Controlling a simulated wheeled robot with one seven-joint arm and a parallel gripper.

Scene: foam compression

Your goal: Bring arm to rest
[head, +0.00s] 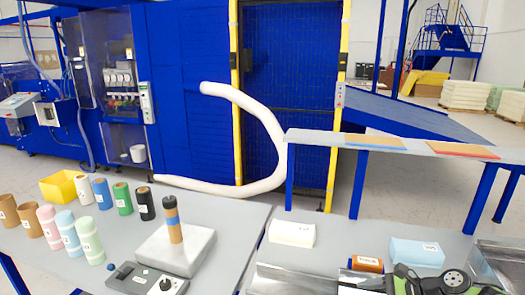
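A black and green mechanical part, which looks like my gripper (428,282), shows at the bottom right edge, over the front of the right table (330,262). It is cut off by the frame, and I cannot make out its two fingertips or whether it holds anything. It appears beside an orange-brown foam roll (366,264) and a light blue foam block (417,252). A stack of brown, blue and black pieces (173,222) stands upright on a grey device (174,249) on the left table, apart from the gripper.
Several coloured rolls and a yellow bin (60,187) stand on the left table (225,215). A black control box (147,280) sits at its front. A white block (292,233) and metal trays (290,279) are on the right table. A narrow gap separates the tables.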

